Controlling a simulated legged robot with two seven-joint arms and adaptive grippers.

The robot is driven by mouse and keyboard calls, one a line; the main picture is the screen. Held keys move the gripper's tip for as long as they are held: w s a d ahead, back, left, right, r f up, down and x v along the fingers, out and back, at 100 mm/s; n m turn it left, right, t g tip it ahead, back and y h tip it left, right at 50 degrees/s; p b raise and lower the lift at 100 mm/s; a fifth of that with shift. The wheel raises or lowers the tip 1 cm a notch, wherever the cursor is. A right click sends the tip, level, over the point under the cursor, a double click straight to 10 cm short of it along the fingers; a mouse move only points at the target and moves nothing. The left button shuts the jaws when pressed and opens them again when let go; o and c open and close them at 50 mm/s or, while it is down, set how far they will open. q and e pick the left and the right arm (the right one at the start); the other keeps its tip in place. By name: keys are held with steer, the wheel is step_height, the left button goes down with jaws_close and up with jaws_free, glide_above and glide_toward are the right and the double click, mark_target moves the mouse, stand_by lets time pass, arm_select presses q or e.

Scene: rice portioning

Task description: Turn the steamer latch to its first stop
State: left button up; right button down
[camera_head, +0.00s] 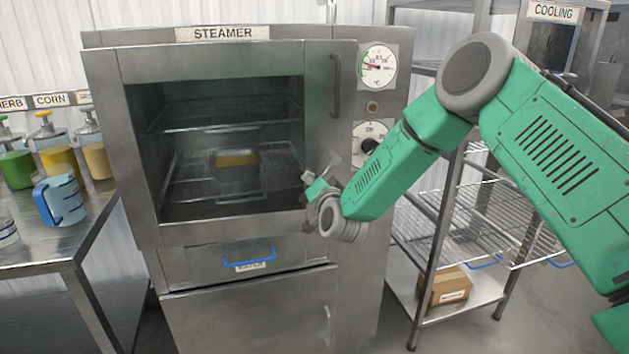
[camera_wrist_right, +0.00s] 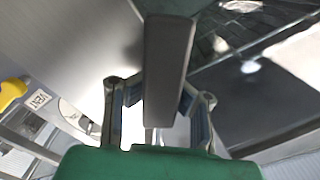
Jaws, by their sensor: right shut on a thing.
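The steel steamer (camera_head: 108,150) stands in the middle of the head view, its door seemingly closed. Through the door's window a tray with something yellow (camera_head: 236,158) shows on a rack. My right gripper (camera_head: 322,180) is at the door's right edge, below the vertical door handle (camera_head: 335,85). The steamer latch (camera_head: 333,159) is a small grey lever partly hidden by the gripper. In the right wrist view a grey bar, seemingly the latch (camera_wrist_right: 168,75), runs between the two fingers of the right gripper (camera_wrist_right: 158,108), which is shut on it. My left gripper is not in view.
Two dials (camera_head: 377,66) sit right of the door, close to my right forearm. A wire rack (camera_head: 470,220) with a cardboard box (camera_head: 447,288) stands at right. A table (camera_head: 60,243) with a blue-handled jug (camera_head: 62,200) and pump bottles stands at left. A blue-handled drawer (camera_head: 249,256) is below the door.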

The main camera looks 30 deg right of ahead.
steer(key=shift+w+r, duration=0.35)
steer(key=shift+r, duration=0.55)
steer(key=c, duration=1.3)
jaws_free()
steer(key=shift+w+a+f, duration=0.1)
steer(key=shift+w, duration=0.1)
steer(key=shift+f, duration=0.2)
steer(key=shift+s+f, duration=0.1)
steer(key=shift+v, duration=3.95)
steer(key=shift+f, duration=0.15)
